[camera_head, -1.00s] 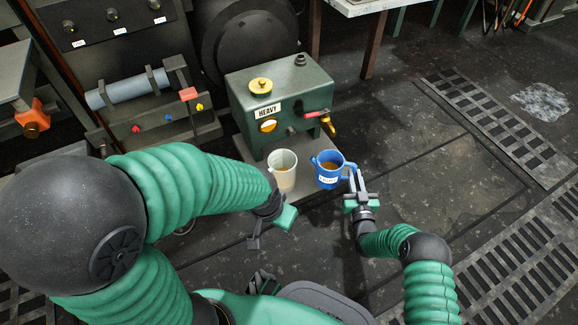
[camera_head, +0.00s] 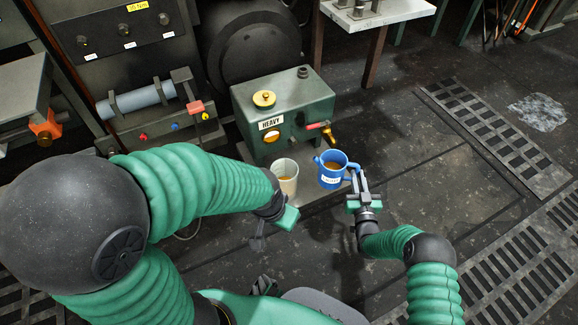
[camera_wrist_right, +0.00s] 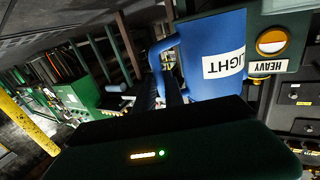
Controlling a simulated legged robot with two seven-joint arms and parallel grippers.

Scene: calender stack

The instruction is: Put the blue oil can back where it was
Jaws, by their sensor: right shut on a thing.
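The blue oil can (camera_head: 333,168) has a white label and brown liquid inside. It is upright over the right part of a grey ledge (camera_head: 312,193); I cannot tell whether its base touches the ledge. My right gripper (camera_head: 358,182) is shut on its handle, on the can's right side. In the right wrist view the blue can (camera_wrist_right: 205,55) shows close up with the word LIGHT. My left gripper (camera_head: 270,222) hangs in front of the pale can, apart from the blue one; its finger opening is unclear.
A pale can (camera_head: 287,184) with brown liquid stands on the ledge left of the blue can. Behind is a green tank (camera_head: 285,110) marked HEAVY, with a red-handled brass tap (camera_head: 324,128). Open floor (camera_head: 440,195) lies to the right.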

